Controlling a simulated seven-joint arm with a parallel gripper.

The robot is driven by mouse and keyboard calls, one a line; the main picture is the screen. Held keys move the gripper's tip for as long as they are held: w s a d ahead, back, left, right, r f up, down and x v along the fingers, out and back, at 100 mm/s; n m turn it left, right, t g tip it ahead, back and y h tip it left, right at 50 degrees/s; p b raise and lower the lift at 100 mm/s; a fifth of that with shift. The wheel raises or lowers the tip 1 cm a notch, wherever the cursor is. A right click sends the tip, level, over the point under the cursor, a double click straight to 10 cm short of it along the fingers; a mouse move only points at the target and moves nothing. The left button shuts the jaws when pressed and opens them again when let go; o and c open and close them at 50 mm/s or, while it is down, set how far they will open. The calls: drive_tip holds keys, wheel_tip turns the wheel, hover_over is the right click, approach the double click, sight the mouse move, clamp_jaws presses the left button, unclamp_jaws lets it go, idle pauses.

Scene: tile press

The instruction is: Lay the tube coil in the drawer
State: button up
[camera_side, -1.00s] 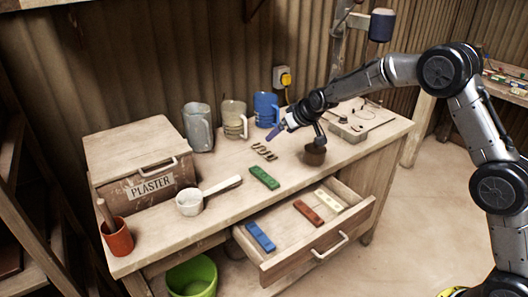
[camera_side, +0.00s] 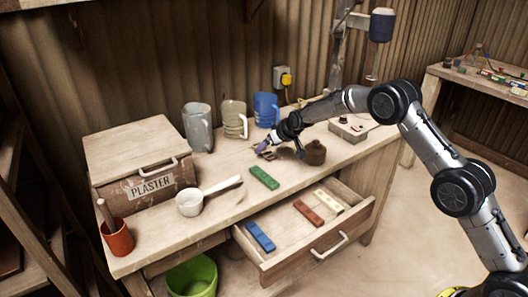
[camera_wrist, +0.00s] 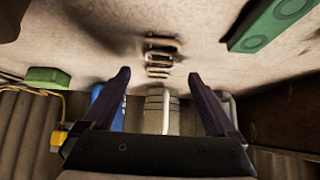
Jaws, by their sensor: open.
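The tube coil (camera_wrist: 161,56), a small zigzag of brownish tube, lies on the bench top. In the wrist view it sits between and just beyond my fingertips. In the side view my gripper (camera_side: 262,147) partly covers the coil (camera_side: 268,155). My gripper (camera_wrist: 158,76) is open, low over the bench, with nothing held; whether a finger touches the coil I cannot tell. The drawer (camera_side: 325,251) is pulled open at the bench front. It holds a blue block (camera_side: 260,236), a red block (camera_side: 308,213) and a cream block (camera_side: 328,201).
A green block (camera_side: 264,177) lies on the bench in front of the coil. Several mugs (camera_side: 234,119) stand behind it. A small dark pot (camera_side: 314,154) is right beside my gripper. A white ladle (camera_side: 192,203) and the plaster box (camera_side: 145,170) are to the left.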

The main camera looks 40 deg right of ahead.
sight(264, 151)
drive_tip(key=shift+x, duration=1.35)
drive_tip(key=c, duration=1.4)
clamp_jaws()
drive_tip(key=shift+r, duration=0.15)
